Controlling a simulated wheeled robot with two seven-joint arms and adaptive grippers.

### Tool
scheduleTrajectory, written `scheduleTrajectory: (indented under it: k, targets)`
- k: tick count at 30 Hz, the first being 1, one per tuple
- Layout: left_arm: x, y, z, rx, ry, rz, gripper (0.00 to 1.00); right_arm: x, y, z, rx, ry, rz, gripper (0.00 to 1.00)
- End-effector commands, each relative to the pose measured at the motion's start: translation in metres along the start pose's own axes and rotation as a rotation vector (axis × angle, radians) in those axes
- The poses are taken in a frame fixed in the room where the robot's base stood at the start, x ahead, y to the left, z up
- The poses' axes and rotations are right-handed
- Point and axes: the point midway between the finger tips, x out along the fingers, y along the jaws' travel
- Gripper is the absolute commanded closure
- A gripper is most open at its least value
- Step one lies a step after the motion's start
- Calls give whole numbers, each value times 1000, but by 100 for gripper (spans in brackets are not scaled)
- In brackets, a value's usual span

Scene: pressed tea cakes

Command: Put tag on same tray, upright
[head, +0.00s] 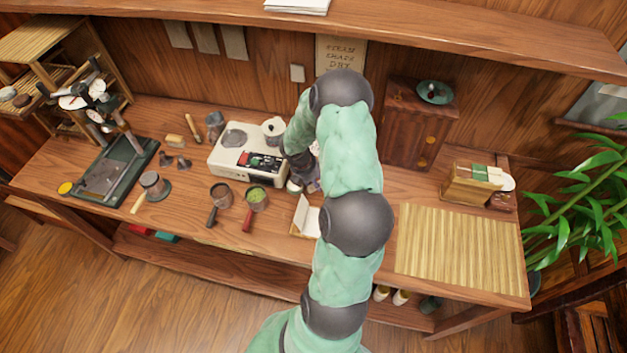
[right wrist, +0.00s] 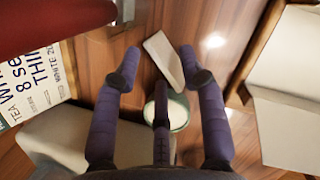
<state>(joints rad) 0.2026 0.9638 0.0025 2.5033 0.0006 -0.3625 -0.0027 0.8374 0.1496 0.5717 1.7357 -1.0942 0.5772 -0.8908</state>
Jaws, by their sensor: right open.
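A pale flat slab (right wrist: 165,58), perhaps the tag, is in the right wrist view, slanted between and beyond my fingertips. I cannot tell whether it lies flat or leans. My right gripper (right wrist: 160,62) is open, its purple fingers spread around the slab's near end with no clear grip on it. A round pale-green and white object (right wrist: 178,112) is partly hidden behind the middle finger. In the head view my arm comes up through the middle and covers much of the right gripper (head: 300,172), beside the white appliance (head: 222,160). I cannot make out which tray is meant. My left gripper is not in view.
A small open white box (head: 306,216) stands near the bench's front edge. Two handled cups, one brown (head: 221,194) and one green-filled (head: 256,197), stand left of it. A slatted bamboo mat (head: 460,250) lies clear at right. A wooden cabinet (head: 408,135) stands behind.

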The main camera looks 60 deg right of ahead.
Motion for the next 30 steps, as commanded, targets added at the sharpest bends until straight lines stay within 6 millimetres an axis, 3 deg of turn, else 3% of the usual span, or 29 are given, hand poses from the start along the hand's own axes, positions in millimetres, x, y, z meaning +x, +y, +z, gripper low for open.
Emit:
scheduleTrajectory:
  k: [5, 15, 21, 26, 30]
  targets:
    - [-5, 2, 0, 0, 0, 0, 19, -17, 1, 1, 1, 0, 3, 58]
    - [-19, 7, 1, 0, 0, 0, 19, -84, 1, 1, 1, -1, 4, 58]
    - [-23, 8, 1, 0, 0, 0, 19, -112, 1, 1, 1, 0, 2, 58]
    - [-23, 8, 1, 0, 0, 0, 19, -120, 0, 1, 0, 0, 0, 58]
    - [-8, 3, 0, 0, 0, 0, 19, -114, 2, 3, 2, 7, -4, 58]
